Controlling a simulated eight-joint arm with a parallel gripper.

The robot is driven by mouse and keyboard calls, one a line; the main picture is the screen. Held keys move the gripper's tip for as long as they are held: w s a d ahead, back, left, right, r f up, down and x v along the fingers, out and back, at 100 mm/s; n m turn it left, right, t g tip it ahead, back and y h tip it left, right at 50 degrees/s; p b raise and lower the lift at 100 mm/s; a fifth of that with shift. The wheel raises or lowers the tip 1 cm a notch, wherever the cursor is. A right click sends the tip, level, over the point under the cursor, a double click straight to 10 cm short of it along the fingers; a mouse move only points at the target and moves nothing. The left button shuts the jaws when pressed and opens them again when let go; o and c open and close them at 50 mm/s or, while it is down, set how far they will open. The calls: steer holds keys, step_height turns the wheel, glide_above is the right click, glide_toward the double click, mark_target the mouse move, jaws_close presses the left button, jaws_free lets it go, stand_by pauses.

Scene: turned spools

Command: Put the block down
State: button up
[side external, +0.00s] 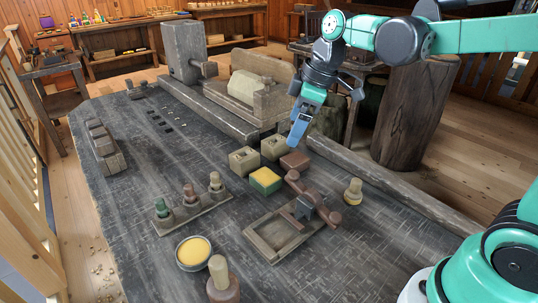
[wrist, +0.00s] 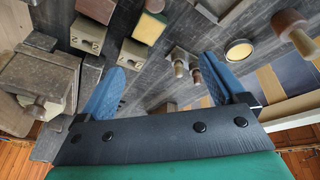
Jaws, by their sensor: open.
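My gripper (side external: 299,132) hangs above the bench behind the blocks, its blue fingers pointing down. Two pale wooden blocks (side external: 243,161) (side external: 274,147) with dark marks rest on the bench. Beside them are a reddish-brown block (side external: 294,162) and a block with yellow top and green sides (side external: 265,180). In the wrist view one pale block (wrist: 132,53) appears near the left fingertip. Which block the task means cannot be told.
A rack of pegs (side external: 190,208), a yellow-filled dish (side external: 194,252) and spools (side external: 353,191) stand around. A wooden lathe (side external: 240,85) is behind. The bench's left middle is mostly clear.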

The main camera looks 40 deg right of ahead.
steer(key=s+a+f+m+t+h, duration=0.1)
steer(key=s+f+m+t, duration=0.2)
steer(key=s+m, duration=0.5)
steer(key=shift+t+h, duration=0.3)
steer(key=shift+t, duration=0.1)
steer(key=shift+a, duration=0.1)
stand_by(0.5)
